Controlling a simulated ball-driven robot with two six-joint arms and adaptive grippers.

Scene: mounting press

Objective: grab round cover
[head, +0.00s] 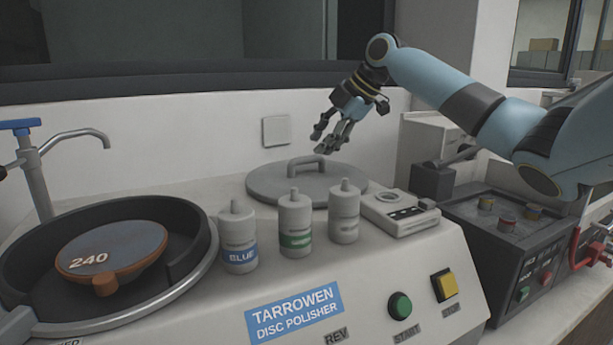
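The round cover (277,184) is a flat grey disc with a bar handle (306,164) on top. It lies on the light top of the disc polisher, behind three bottles. My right gripper (325,143) is above the cover's handle, apart from it. Its fingers are spread and nothing is between them. My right arm reaches in from the right. My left gripper is not in view.
Bottles with blue (239,238), green (295,225) and pale (344,214) labels stand before the cover. A small white device (400,213) sits to their right. The polisher bowl (196,262) with a 240 disc is at left. A dark press unit (511,236) stands at right.

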